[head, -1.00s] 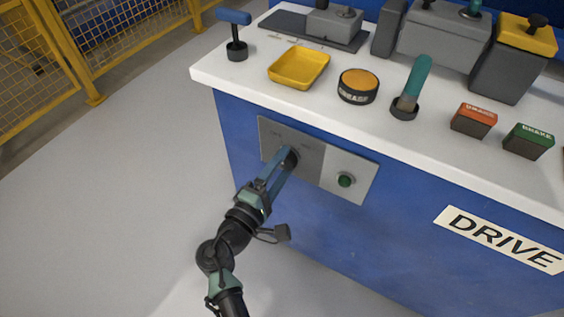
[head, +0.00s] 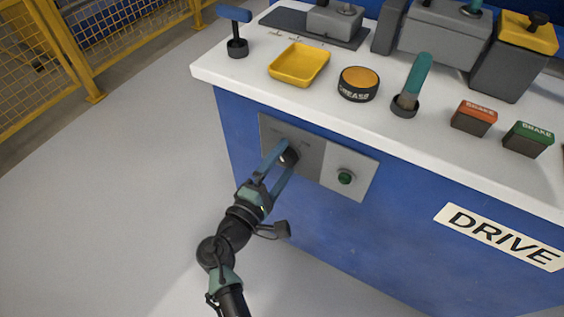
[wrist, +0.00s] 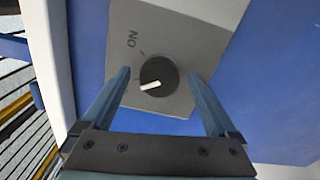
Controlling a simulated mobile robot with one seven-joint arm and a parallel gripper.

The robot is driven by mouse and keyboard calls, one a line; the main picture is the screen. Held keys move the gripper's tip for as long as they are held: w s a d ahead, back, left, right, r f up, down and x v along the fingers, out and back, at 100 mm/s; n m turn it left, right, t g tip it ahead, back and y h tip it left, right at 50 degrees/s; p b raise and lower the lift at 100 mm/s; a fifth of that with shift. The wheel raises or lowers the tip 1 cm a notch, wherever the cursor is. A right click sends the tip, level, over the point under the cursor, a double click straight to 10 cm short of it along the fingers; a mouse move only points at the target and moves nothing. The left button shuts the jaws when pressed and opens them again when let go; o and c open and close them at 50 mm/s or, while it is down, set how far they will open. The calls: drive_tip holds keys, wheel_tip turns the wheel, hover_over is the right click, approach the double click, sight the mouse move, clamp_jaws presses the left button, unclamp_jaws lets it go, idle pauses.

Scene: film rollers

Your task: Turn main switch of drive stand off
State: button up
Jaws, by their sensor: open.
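The main switch is a round black knob (head: 289,156) on a grey plate (head: 312,150) on the blue front of the drive stand (head: 350,235). In the wrist view the knob (wrist: 165,70) has a white pointer line aimed left and slightly down, turned away from the tick beside the ON label (wrist: 132,38). Any OFF label is not readable. My gripper (head: 284,160) is open, with one finger on each side of the knob. In the wrist view my gripper (wrist: 160,75) shows gaps between both fingers and the knob.
A green button (head: 345,178) sits right of the knob on the same plate. The white top above holds a yellow tray (head: 299,65), a grease tin (head: 358,84) and a teal-handled lever (head: 414,82). Floor left of the stand is clear up to a yellow fence (head: 110,40).

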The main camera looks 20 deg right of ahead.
drive_tip(key=p+v, duration=0.3)
drive_tip(key=v, duration=1)
drive_tip(key=shift+w, duration=0.1)
